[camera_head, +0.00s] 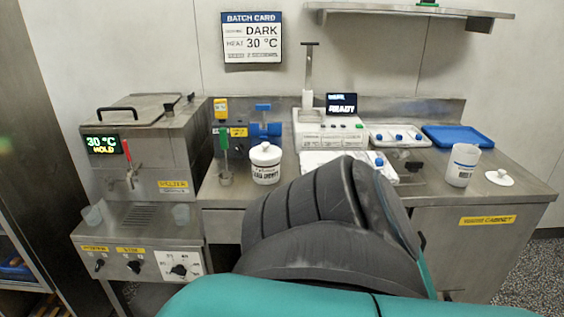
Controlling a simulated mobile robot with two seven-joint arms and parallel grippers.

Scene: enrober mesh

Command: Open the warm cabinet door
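A yellow label (487,220) ending in "CABINET" is on the front of the steel bench at the right. The steel front below it (500,255) looks closed, but much of it is hidden by my own arm. A small dark part, perhaps a handle (422,243), shows just right of my arm. My grey and teal arm fills the lower middle, and I cannot tell which arm it is. Neither gripper is in view.
A steel melter (150,150) reading 30 °C stands at the left. The bench top holds a white lidded pot (265,163), a scale (328,135), a blue tray (458,136), a white cup (462,165) and a loose lid (499,177). Floor shows at the far right.

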